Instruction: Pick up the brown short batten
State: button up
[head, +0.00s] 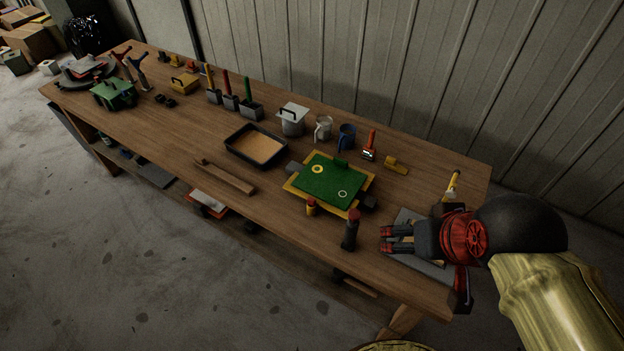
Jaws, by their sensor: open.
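The brown short batten (228,178) lies flat near the front edge of the wooden table (150,125), left of the middle in the head view. It looks like a long thin wooden bar, lying at a slant, with nothing on it. My gripper (384,240) is at the right part of the table, above a grey flat plate, well to the right of the batten. Its fingers point left and are apart, with nothing seen between them. My arm hides part of the table's right end.
A dark tray with tan filling (232,149) sits just behind the batten. A green board with a yellow rim (300,203) and a dark bottle with a red cap (351,232) stand between batten and gripper.

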aim_at(200, 162)
jog(key=j+u, duration=0.15)
jog(key=u, duration=0.35)
jog(key=i+j+u, duration=0.35)
jog(key=j, duration=0.3)
jog(key=i+j+u, duration=0.35)
jog(key=i, duration=0.3)
jog(key=i+j, duration=0.65)
